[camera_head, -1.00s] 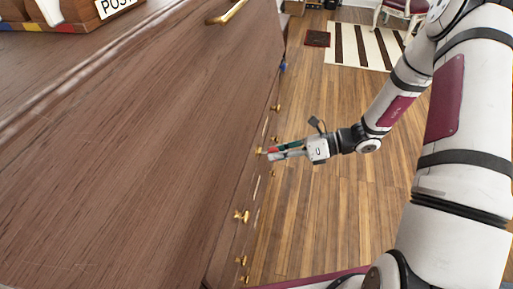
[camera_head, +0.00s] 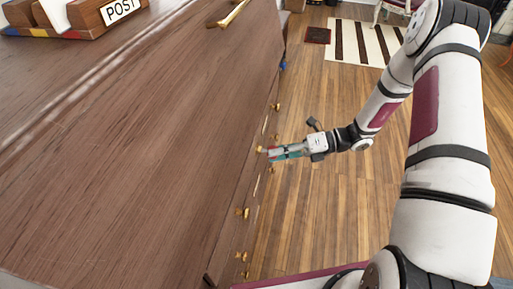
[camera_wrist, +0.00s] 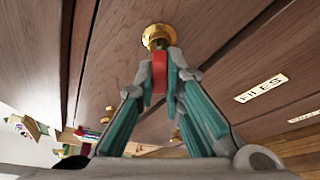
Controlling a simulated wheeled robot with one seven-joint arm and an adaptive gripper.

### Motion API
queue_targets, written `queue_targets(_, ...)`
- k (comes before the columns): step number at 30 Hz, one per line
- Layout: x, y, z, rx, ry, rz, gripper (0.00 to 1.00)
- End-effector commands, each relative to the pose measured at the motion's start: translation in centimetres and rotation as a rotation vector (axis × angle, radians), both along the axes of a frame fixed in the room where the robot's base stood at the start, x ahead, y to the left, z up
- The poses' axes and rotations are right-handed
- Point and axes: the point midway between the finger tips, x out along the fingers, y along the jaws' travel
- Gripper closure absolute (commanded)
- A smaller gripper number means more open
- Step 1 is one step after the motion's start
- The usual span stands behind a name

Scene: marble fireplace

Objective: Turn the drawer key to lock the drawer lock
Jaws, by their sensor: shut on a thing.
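My gripper (camera_head: 270,153) reaches left to the drawer front of the wooden desk. In the wrist view its teal-and-grey fingers (camera_wrist: 160,78) are closed on a small red piece (camera_wrist: 159,70), which looks like the head of the drawer key. The red piece stands right in front of a round gold fitting (camera_wrist: 158,36) on the drawer face, apparently the drawer lock. The gold fitting also shows in the head view (camera_head: 261,149). The key's shaft and the keyhole are hidden, so the lock's state cannot be seen.
More gold knobs (camera_head: 242,212) line the desk front. A FILES label (camera_wrist: 262,88) is on a drawer face. The desk top (camera_head: 130,150) holds a POST organiser (camera_head: 90,20) at the back. The wooden floor (camera_head: 330,210) beside the desk is clear.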

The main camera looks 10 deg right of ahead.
Motion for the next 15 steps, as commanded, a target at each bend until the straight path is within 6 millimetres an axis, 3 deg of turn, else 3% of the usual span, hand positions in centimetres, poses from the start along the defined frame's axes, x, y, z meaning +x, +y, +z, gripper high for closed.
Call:
queue_targets(8,0.1,0.22,0.06,0.007,0.01,0.0,1.0)
queue_targets(15,0.14,0.35,-0.19,0.112,0.255,0.002,1.0)
